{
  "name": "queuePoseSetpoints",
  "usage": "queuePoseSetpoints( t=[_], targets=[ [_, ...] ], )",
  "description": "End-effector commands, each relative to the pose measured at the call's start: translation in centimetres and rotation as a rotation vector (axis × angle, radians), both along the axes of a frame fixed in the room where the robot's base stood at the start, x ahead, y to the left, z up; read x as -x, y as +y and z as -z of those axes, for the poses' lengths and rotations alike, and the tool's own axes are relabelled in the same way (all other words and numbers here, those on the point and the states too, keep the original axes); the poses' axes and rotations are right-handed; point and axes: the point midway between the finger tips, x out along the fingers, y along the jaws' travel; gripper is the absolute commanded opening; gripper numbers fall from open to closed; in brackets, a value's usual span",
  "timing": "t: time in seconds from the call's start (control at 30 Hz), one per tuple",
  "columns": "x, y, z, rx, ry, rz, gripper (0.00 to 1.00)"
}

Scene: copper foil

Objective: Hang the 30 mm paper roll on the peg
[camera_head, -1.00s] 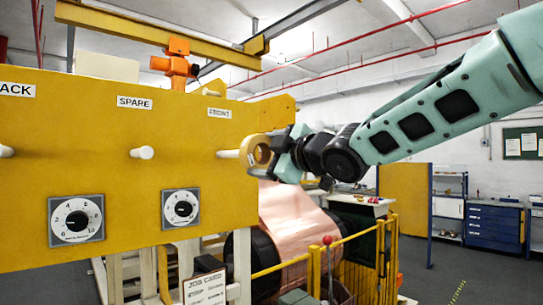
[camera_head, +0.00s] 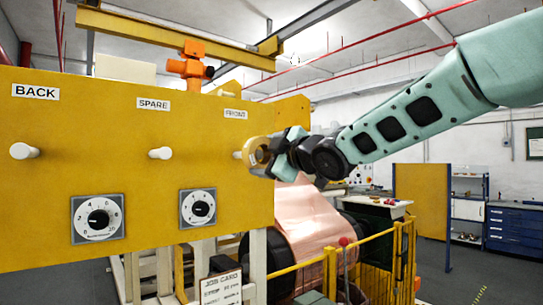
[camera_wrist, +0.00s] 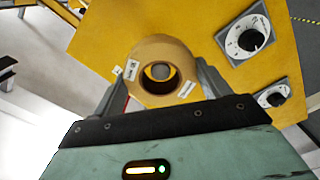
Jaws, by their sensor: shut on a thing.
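The paper roll (camera_head: 258,152) is a short tan ring with small white tags, too small to read. My gripper (camera_wrist: 160,82) is shut on it, one finger on each side. In the head view the roll is at the right end of the yellow panel (camera_head: 120,120), overlapping the tip of the white peg (camera_head: 238,155) under the FRONT label (camera_head: 235,114). In the wrist view a grey round peg end (camera_wrist: 160,71) shows within the roll's hole, slightly above its middle. I cannot tell whether the peg has entered the hole.
The SPARE peg (camera_head: 160,153) and BACK peg (camera_head: 24,151) are bare. Two dials (camera_head: 98,218) (camera_head: 198,208) sit below the pegs. A copper foil roll (camera_head: 305,225), a yellow railing (camera_head: 375,255) and a job card (camera_head: 222,289) stand below and beyond the panel.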

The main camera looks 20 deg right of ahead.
Motion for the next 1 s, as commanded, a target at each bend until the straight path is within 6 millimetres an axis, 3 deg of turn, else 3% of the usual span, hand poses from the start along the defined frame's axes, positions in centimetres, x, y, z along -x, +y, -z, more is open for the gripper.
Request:
queuePoseSetpoints(
  t=[0.7, 1.0],
  targets=[
    [-3.9, 1.3, 0.0, -0.001, 0.001, -0.001, 0.51],
    [-3.9, 1.3, 0.9, 0.000, 0.000, 0.000, 0.51]
  ],
)
